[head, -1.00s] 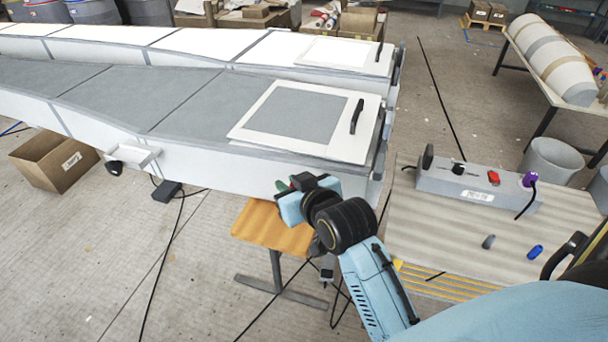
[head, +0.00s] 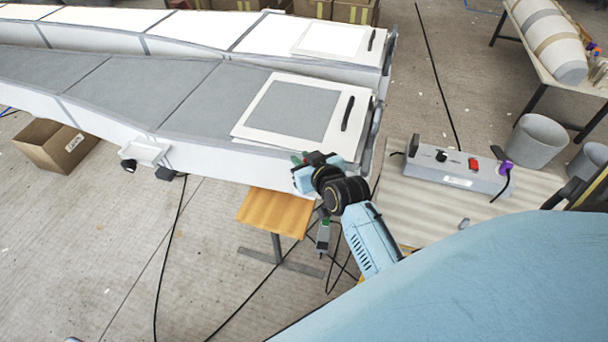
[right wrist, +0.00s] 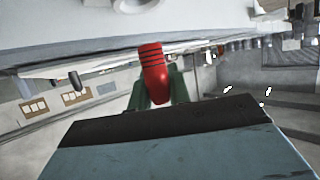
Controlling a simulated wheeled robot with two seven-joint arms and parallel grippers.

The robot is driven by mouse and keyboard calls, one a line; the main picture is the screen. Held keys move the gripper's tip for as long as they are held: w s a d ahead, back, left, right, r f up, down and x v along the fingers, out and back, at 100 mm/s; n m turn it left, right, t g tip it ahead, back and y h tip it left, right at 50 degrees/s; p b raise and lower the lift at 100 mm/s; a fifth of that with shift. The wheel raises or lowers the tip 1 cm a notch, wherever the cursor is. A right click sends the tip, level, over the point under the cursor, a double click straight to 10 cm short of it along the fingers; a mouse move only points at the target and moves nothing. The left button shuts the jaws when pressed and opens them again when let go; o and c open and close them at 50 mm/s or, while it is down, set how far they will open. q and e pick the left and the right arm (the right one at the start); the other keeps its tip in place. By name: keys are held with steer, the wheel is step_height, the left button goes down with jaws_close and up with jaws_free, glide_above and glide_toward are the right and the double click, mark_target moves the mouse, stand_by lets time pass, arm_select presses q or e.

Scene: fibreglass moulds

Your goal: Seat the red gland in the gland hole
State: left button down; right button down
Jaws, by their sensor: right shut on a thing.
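The red gland (right wrist: 152,72) shows in the right wrist view as a red cylinder with dark rings near its upper end. My right gripper (right wrist: 157,92) is shut on it, with green fingers around its lower part. In the head view my right gripper (head: 302,160) is at the near side of the grey-topped mould (head: 190,100), close to its right end; the gland cannot be made out there. A pale round fitting (right wrist: 133,4) is cut off at the top of the wrist view, above the gland and apart from it. I cannot tell whether it is the gland hole. My left gripper is out of view.
A wooden stand (head: 275,212) is below my right gripper, with cables on the floor. A white bracket (head: 150,152) juts from the mould's near side. A cardboard box (head: 55,148) stands at left.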

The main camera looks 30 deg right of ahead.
steer(key=shift+f, duration=2.55)
steer(key=shift+b, duration=0.3)
steer(key=c, duration=1.6)
jaws_free()
steer(key=shift+f, duration=0.15)
